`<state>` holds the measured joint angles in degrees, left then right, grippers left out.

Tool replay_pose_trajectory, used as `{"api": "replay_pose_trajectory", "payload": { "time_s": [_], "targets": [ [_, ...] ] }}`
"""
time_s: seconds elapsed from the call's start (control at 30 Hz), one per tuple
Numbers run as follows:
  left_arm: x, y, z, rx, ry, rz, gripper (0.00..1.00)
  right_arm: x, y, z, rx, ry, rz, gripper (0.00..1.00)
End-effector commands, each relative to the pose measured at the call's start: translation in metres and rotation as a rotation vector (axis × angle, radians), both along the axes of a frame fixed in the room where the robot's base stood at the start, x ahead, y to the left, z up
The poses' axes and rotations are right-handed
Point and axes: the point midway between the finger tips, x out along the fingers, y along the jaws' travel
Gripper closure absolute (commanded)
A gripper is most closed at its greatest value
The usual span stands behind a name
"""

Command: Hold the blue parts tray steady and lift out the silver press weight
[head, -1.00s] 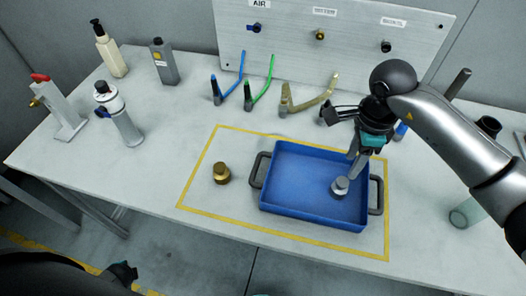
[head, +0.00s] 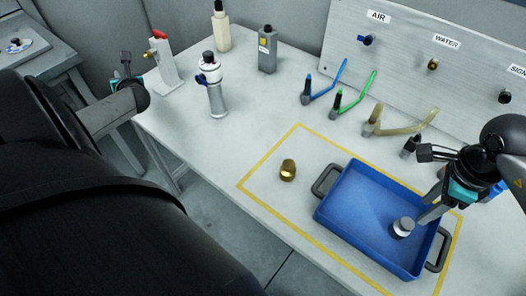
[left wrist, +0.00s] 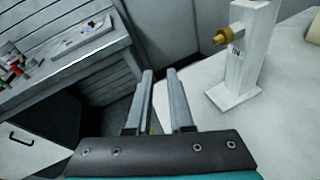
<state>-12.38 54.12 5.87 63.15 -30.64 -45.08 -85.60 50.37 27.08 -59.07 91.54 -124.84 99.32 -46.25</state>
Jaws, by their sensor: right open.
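The blue parts tray (head: 335,213) sits on the bench at the right of the head view, with a dark handle at each end. The silver press weight (head: 402,228) stands inside it, towards the right end. My right gripper (head: 427,211) is open, reaching down into the tray with its fingertips close beside the weight; I cannot tell whether they touch it. My left gripper (head: 122,82) is far from the tray, off the bench's left edge and partly hidden by my arm. In the left wrist view its fingers (left wrist: 160,75) are apart and empty.
A brass weight (head: 288,171) stands left of the tray inside the yellow outline (head: 270,163). A white stand with a brass nozzle (left wrist: 243,55) is near my left gripper. Bottles and hose fittings line the back.

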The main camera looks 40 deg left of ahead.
Motion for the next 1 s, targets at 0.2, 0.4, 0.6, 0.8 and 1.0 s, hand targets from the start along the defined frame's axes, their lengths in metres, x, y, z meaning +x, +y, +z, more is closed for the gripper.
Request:
{"api": "replay_pose_trajectory", "payload": {
  "time_s": [0.2,0.4,0.6,0.8,1.0],
  "targets": [
    [0.090,-0.069,0.009,-0.175,-0.323,-0.132,0.80,0.000,0.000,0.000,0.000,0.000,0.000,0.50],
    [0.165,-0.135,0.062,-0.311,-0.653,-0.267,0.80,0.000,0.000,0.000,0.000,0.000,0.000,0.50],
    [0.222,-0.210,0.109,-0.440,-0.824,-0.381,0.80,0.000,0.000,0.000,0.000,0.000,0.000,0.50],
    [0.261,-0.302,0.107,-0.587,-0.730,-0.460,0.80,0.000,0.000,0.000,0.000,0.000,0.000,0.50],
    [0.277,-0.405,0.101,-0.725,-0.562,-0.567,0.80,0.000,0.000,0.000,0.000,0.000,0.000,0.50]
  ]
}}
